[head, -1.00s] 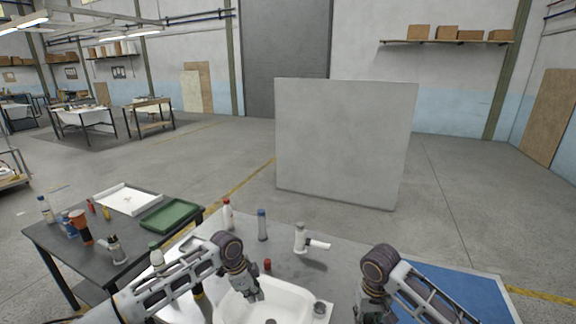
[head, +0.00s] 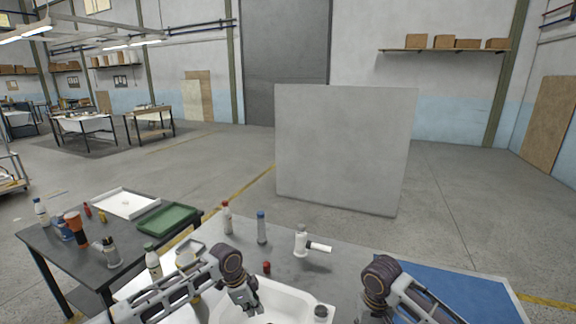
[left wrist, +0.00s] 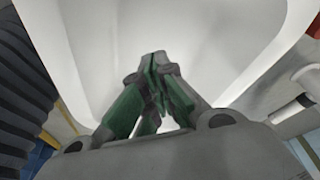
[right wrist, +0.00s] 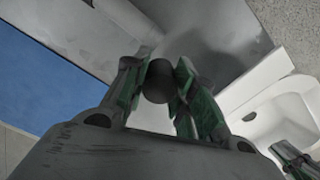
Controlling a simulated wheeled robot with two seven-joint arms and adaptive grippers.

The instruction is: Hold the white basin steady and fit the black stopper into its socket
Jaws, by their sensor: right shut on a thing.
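The white basin (head: 287,289) is at the bottom edge of the head view, cut off by the frame. Its pale inside fills much of the left wrist view (left wrist: 225,45). My left gripper (head: 250,307) is over the basin's inside; its fingertips (left wrist: 158,60) meet with nothing visible between them. My right gripper (right wrist: 160,75) is shut on a dark round piece, the black stopper (right wrist: 159,82), right of the basin. The basin's corner and a round hole in it (right wrist: 250,116) show in the right wrist view. I cannot tell if this hole is the socket.
A white fixture with a side arm (head: 303,243), a red cap (head: 267,267) and bottles (head: 261,228) stand behind the basin. A blue mat (head: 450,290) lies to the right. A dark side table (head: 90,245) with a green tray (head: 168,218) is at left.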

